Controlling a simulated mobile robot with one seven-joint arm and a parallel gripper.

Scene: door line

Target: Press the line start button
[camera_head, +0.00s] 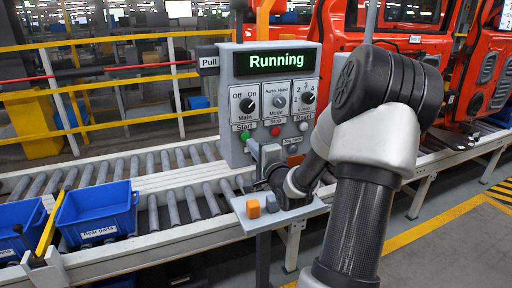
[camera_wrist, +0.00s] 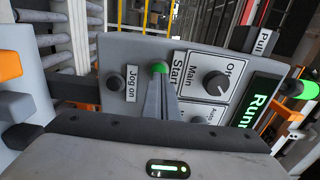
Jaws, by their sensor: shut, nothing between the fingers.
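The grey control panel (camera_head: 228,140) stands upright by the conveyor, and its display (camera_head: 277,62) reads "Running" in green. The green start button (camera_head: 245,135) is at the panel's lower left, under the "Start" label. It also shows in the wrist view (camera_wrist: 159,67), right at my fingertips. My gripper (camera_head: 252,146) is shut and empty, pointing at the panel. In the wrist view its closed fingers (camera_wrist: 160,82) end at the button and partly cover it. I cannot tell whether they touch or press it.
A red stop button (camera_head: 276,132), a reset button (camera_head: 303,126) and several knobs are close by. A "Jog on" button (camera_wrist: 114,84) is beside the start button. A shelf below holds an orange block (camera_head: 253,208). Blue bins (camera_head: 97,212) sit left; orange-red vehicle bodies (camera_head: 470,60) stand right.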

